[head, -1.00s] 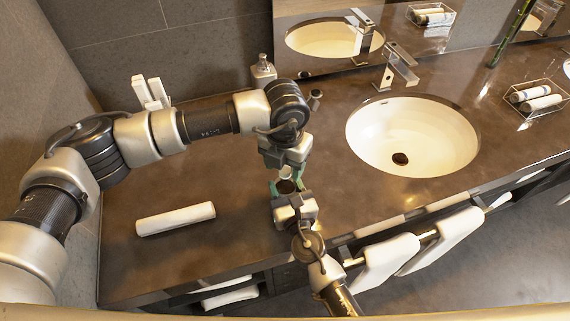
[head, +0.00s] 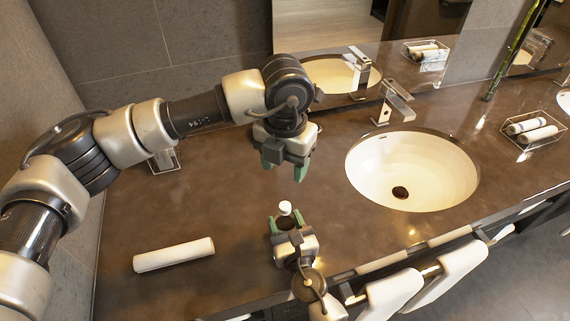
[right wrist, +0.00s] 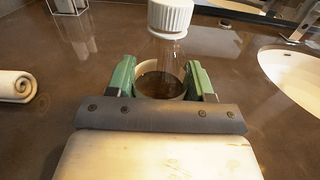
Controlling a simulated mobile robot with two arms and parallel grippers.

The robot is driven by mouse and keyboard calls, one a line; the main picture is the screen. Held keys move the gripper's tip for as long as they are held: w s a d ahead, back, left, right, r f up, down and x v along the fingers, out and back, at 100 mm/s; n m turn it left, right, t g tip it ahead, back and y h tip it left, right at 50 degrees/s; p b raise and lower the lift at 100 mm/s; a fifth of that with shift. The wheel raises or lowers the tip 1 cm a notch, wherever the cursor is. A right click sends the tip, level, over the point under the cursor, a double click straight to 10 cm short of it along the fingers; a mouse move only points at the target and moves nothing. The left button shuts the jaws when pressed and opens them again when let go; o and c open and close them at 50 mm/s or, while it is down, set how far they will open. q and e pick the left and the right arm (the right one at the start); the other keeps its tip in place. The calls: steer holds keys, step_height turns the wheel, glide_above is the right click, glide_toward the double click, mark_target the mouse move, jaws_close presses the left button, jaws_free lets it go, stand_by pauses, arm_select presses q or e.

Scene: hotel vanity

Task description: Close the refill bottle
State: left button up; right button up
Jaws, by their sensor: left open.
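The refill bottle (right wrist: 163,70) is a clear bottle with dark contents, upright in the right wrist view. A white ribbed cap (right wrist: 170,15) sits on its top; I cannot tell whether it is screwed tight. In the head view the white cap (head: 285,208) shows above the dark bottle. My right gripper (head: 286,222) has its green fingers on both sides of the bottle body and is shut on it; it also shows in the right wrist view (right wrist: 162,82). My left gripper (head: 285,170) is open and empty, above and behind the cap, apart from it.
A rolled white towel (head: 174,254) lies on the counter at left. The sink (head: 412,172) and faucet (head: 394,101) are at right, with a wire basket of rolls (head: 533,130) beyond. White towels (head: 440,275) hang at the front edge. The counter between rolled towel and bottle is clear.

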steer(key=o, duration=0.5)
steer(key=shift+c, duration=0.2)
steer(key=b+v, duration=0.2)
steer(key=v, duration=0.8)
steer(key=shift+s+d, duration=0.15)
steer(key=shift+s, duration=0.25)
